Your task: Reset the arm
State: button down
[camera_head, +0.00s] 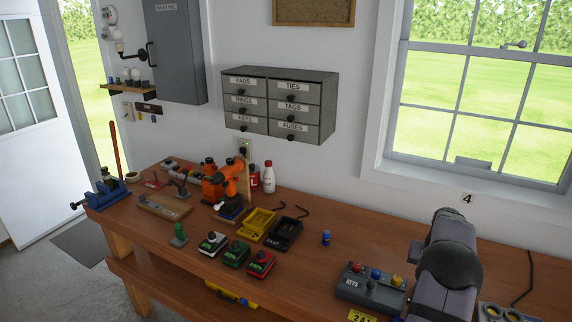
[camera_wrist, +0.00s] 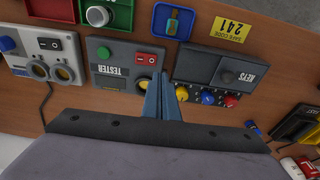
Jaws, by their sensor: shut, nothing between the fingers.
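My gripper (camera_wrist: 165,88) shows in the wrist view as two blue fingers, shut together with nothing between them. The fingers appear over the bench between the grey tester box (camera_wrist: 120,66) and the grey keys box (camera_wrist: 200,66). The height above the bench is hard to tell. In the head view my grey arm stands at the right and the fingers cannot be made out. The keys box also shows in the head view (camera_head: 349,294), left of my arm, with blue, red and yellow knobs on top.
The wooden bench (camera_head: 320,262) holds a yellow tray (camera_head: 256,223), a black tray (camera_head: 284,234), several small button boxes and an orange machine (camera_head: 222,180). A drawer cabinet (camera_head: 280,103) hangs on the wall. A yellow safe code tag (camera_wrist: 233,27) lies near the keys box. Bench around the blue can (camera_head: 326,238) is clear.

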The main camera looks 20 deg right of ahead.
jog(key=a+r+n+b, duration=0.2)
jog(key=a+n, duration=0.2)
jog(key=a, duration=2.2)
jog(key=s+a+f+n+b, duration=0.1)
jog(key=s+a+n, duration=0.1)
jog(key=s+a, duration=0.6)
jog(key=s+a+f+n+g+y+b, duration=0.1)
jog(key=s+a+f+n, duration=0.1)
jog(key=s+a, duration=0.5)
jog(key=shift+s+a+f+n, duration=0.2)
jog(key=shift+s+a+n, duration=0.15)
jog(key=shift+a, duration=0.75)
